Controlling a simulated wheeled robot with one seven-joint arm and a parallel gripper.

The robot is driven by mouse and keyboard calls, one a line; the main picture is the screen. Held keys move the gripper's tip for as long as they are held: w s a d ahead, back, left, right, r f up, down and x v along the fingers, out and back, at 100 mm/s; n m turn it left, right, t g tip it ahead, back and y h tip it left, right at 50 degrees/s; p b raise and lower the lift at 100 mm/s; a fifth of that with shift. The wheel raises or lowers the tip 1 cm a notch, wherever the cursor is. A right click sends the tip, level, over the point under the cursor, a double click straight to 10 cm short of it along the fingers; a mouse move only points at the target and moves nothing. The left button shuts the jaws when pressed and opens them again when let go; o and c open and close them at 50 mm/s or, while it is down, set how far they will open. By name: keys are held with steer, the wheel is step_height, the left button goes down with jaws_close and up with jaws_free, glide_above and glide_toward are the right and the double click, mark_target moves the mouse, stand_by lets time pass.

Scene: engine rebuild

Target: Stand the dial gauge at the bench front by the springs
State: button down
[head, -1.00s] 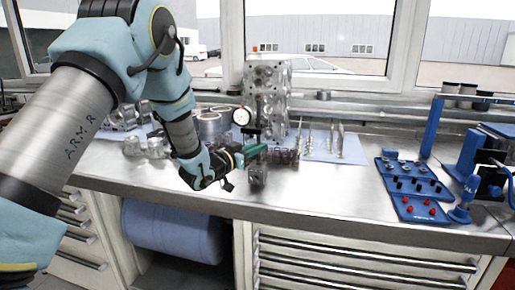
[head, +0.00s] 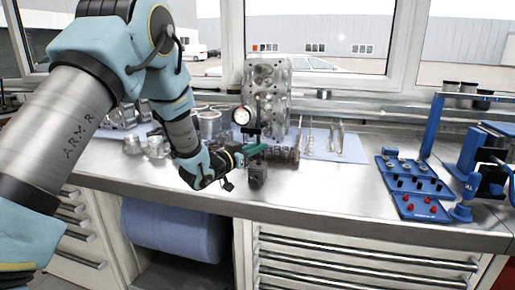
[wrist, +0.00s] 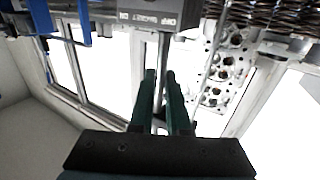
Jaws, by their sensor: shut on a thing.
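The dial gauge shows in the head view with its round white dial (head: 241,116) on top and its dark block base (head: 257,177) near the bench front. My gripper (head: 252,150) is shut on the gauge's post between dial and base. In the wrist view the green fingers (wrist: 160,82) flank the thin post, and the grey magnet base (wrist: 148,14) is at the top edge. The gauge looks upright; I cannot tell whether its base touches the bench. The springs (head: 286,155) stand just right of and behind the gauge; coils also show in the wrist view (wrist: 275,14).
A cylinder head (head: 268,85) stands behind the gauge. Valves (head: 332,138) stand on a blue mat to the right. A blue tray (head: 411,185) with small parts lies farther right. Bare steel bench (head: 325,185) lies between gauge and tray. Metal parts stand at left.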

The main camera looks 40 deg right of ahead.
steer(key=shift+r, duration=0.1)
steer(key=c, duration=0.8)
jaws_free()
steer(key=shift+c, duration=0.2)
steer(key=shift+o, duration=0.2)
steer(key=shift+f, duration=0.3)
steer(key=s+a+b, duration=0.1)
steer(key=a+b, duration=0.2)
steer(key=a, duration=0.7)
steer(key=shift+a+r, duration=0.2)
steer(key=shift+a, duration=0.2)
